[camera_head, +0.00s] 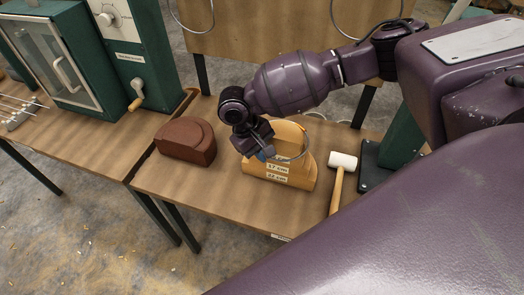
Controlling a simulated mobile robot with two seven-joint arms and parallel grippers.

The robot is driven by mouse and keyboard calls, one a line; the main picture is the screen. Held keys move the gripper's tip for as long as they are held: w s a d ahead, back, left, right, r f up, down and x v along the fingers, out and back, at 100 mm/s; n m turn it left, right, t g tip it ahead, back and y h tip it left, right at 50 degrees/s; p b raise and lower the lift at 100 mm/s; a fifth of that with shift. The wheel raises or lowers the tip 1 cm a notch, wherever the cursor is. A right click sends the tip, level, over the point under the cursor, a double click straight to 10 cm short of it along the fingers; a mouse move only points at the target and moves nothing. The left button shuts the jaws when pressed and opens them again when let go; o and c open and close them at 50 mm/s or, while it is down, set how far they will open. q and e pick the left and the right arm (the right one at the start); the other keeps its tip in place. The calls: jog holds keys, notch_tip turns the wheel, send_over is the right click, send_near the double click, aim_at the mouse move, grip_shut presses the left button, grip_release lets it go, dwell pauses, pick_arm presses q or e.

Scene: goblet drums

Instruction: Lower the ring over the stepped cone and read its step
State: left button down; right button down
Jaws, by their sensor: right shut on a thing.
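The stepped cone (300,183) is a pale wooden block with rising steps, standing on the bench. White labels on its lower steps appear to read 17 cm and 22 cm; higher markings are hidden by my gripper. My right gripper (261,152) is at the cone's upper left and is shut on the ring (293,160), a thin metal hoop. The hoop lies across the upper part of the cone in this view. I cannot tell whether it encircles the cone or touches a step. My left gripper is out of view.
A reddish-brown rounded block (186,141) sits left of the cone. A mallet with a white head (342,161) lies to its right. The wooden bench (215,200) is clear at the front. A green cabinet (65,60) stands on the left table.

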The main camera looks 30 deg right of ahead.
jog(key=shift+f, duration=0.25)
jog(key=shift+f, duration=0.7)
jog(key=c, duration=1.2)
grip_release()
jog(key=shift+c, duration=0.2)
jog(key=shift+o, duration=0.4)
jog(key=shift+f, duration=0.1)
jog(key=o, duration=0.5)
jog(key=shift+w, duration=0.1)
